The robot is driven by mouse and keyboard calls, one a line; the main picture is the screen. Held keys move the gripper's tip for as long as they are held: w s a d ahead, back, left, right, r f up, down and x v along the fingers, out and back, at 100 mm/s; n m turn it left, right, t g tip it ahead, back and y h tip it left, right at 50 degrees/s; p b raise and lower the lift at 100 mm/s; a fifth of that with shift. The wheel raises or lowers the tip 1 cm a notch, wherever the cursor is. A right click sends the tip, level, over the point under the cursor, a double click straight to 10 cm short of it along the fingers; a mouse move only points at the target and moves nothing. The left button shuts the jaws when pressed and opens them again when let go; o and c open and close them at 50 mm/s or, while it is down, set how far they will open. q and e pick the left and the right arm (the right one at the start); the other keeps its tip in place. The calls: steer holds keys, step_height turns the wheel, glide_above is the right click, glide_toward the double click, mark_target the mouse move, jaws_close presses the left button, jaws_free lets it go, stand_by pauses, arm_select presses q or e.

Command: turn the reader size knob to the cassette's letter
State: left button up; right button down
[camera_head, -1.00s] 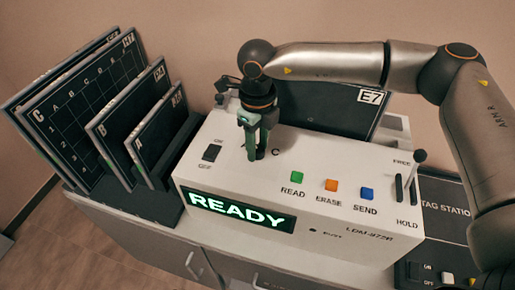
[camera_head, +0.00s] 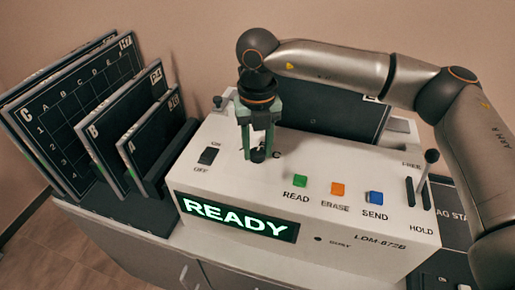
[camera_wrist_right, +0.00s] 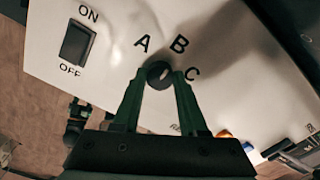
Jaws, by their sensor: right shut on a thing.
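The size knob (camera_wrist_right: 158,73) is a small dark round knob on the white top of the reader (camera_head: 330,237). The letters A, B and C are printed around it in the right wrist view. My right gripper (camera_head: 257,153) points down over the knob, with its green fingers shut on the knob's sides; the fingertips also show in the right wrist view (camera_wrist_right: 160,73). I cannot clearly read which letter the knob points at. A dark cassette (camera_head: 330,112) stands behind the reader's top; its label is mostly hidden by my right arm.
A rack (camera_head: 122,213) at left holds several dark cassettes marked with letters. The reader has an ON/OFF switch (camera_head: 208,156), READ (camera_head: 300,181), ERASE (camera_head: 338,189) and SEND (camera_head: 375,198) buttons, a FREE/HOLD lever (camera_head: 432,157) and a lit READY display (camera_head: 236,216).

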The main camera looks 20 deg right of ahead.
mark_target(258, 151)
arm_select(q)
steer(key=shift+w+d+r, duration=0.2)
steer(key=shift+w+r, duration=0.1)
arm_select(e)
steer(key=c, duration=0.8)
jaws_free()
steer(key=o, duration=0.4)
steer(key=shift+c, duration=0.2)
arm_select(q)
steer(key=shift+s+a+f, duration=0.1)
steer(key=shift+a+f, duration=0.05)
steer(key=shift+f, duration=0.1)
arm_select(e)
steer(key=shift+r, duration=0.2)
arm_select(q)
steer(key=shift+r, duration=0.15)
arm_select(e)
step_height(258, 151, up, 12)
